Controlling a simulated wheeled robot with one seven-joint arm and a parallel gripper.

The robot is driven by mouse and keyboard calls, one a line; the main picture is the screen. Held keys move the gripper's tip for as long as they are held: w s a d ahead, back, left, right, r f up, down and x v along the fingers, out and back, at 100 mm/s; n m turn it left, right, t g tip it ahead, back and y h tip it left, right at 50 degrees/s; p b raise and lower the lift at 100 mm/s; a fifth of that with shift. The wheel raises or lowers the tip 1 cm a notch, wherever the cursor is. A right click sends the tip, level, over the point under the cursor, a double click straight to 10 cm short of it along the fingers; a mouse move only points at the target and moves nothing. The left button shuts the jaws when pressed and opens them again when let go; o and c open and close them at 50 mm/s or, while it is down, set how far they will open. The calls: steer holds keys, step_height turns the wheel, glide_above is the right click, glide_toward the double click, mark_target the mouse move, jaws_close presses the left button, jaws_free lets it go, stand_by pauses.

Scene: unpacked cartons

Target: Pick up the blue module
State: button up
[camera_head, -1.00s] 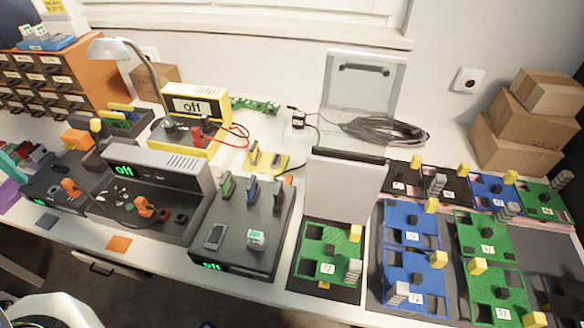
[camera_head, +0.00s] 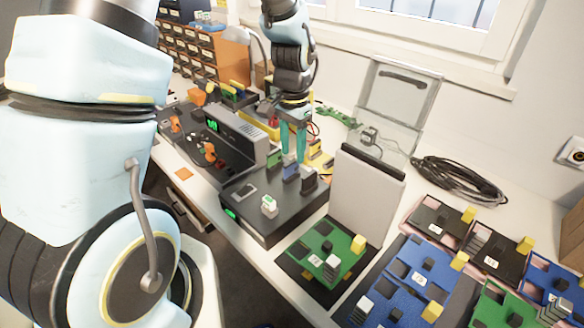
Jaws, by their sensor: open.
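The blue module (camera_head: 291,173) stands upright in the middle of a row of three on the dark grey box (camera_head: 252,208). A green module (camera_head: 273,161) is to its left and a dark module (camera_head: 309,181) to its right. My gripper (camera_head: 293,157) points down with two teal fingers apart. Its fingertips are just above or at the top of the blue module. I cannot tell whether they touch it or reach around it. Nothing is seen held between the fingers.
A tall pale panel (camera_head: 352,195) stands right of the box, behind a green board (camera_head: 325,252). A grey device with a green display (camera_head: 233,142) is to the left. Blue trays (camera_head: 412,284) and a black cable coil (camera_head: 459,180) lie further right.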

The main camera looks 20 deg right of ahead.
mark_target(291, 162)
steer(key=shift+w+a+f+p, duration=0.15)
steer(key=shift+f+p, duration=0.25)
steer(key=shift+f, duration=0.8)
steer(key=shift+w+d+f+p, duration=0.1)
steer(key=shift+f+p, duration=0.25)
steer(key=shift+f, duration=0.85)
jaws_close()
